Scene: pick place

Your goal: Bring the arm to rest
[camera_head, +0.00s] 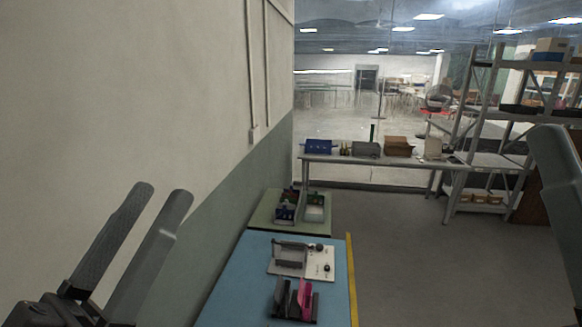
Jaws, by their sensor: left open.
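My left gripper (161,192) is at the lower left, in front of the wall. Its two long grey fingers point up and to the right, with a gap between them. It is open and nothing is between the fingers. It is raised to the left of the blue table (237,287) and touches nothing that I can see. A large grey rounded part of my right side (556,185) enters at the right edge. It is cut off by the picture, so its jaws cannot be made out.
The blue table holds a grey-and-white fixture (320,262) and a dark holder with a pink part (305,292). A green table (262,212) with small bins stands behind. A long bench (345,160) and shelving (470,90) stand farther back. The wall (130,90) closes the left; the floor (410,260) at right is clear.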

